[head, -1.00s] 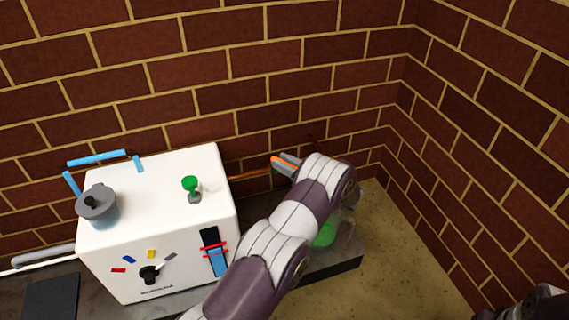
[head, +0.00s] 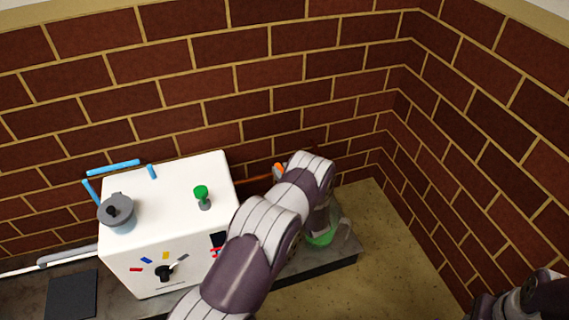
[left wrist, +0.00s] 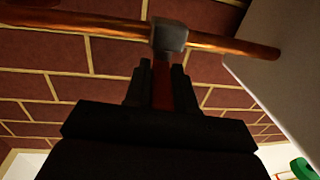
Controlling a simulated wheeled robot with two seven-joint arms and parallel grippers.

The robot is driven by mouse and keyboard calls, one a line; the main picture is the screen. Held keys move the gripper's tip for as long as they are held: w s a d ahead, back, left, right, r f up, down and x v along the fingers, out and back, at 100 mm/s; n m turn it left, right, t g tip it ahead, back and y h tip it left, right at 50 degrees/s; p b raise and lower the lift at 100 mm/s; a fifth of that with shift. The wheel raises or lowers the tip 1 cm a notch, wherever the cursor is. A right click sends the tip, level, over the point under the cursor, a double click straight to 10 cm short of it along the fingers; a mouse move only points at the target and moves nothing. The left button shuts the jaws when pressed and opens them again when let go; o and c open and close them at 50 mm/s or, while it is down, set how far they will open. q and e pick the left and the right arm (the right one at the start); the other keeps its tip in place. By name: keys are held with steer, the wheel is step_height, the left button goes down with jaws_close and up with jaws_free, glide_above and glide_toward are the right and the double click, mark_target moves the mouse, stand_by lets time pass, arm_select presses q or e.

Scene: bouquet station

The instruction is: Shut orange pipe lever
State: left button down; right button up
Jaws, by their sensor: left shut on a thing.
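The orange lever (head: 278,167) shows as a small orange tip at my left gripper, right of the white box, in the head view. In the left wrist view the lever (left wrist: 163,88) looks red-orange and stands crosswise to a copper pipe (left wrist: 225,44). It joins a grey valve body (left wrist: 168,36) on that pipe. My left gripper (left wrist: 164,80) is shut on the lever, one dark finger on each side. In the head view my left forearm hides most of the gripper and valve. My right gripper is out of view; only part of that arm shows at bottom right.
The white box (head: 180,185) stands close left of my left arm, with a green knob (head: 202,195) and a grey pot-like part (head: 117,212) on top. A green item (head: 320,238) sits under my forearm. Brick walls close in behind and right. The floor at right is clear.

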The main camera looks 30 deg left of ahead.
arm_select(q)
steer(key=shift+s+a+m+t+h+p, duration=0.15)
steer(key=shift+s+m+t+h+p, duration=0.05)
steer(key=shift+m+t+h+p, duration=0.5)
steer(key=c, duration=1)
jaws_free()
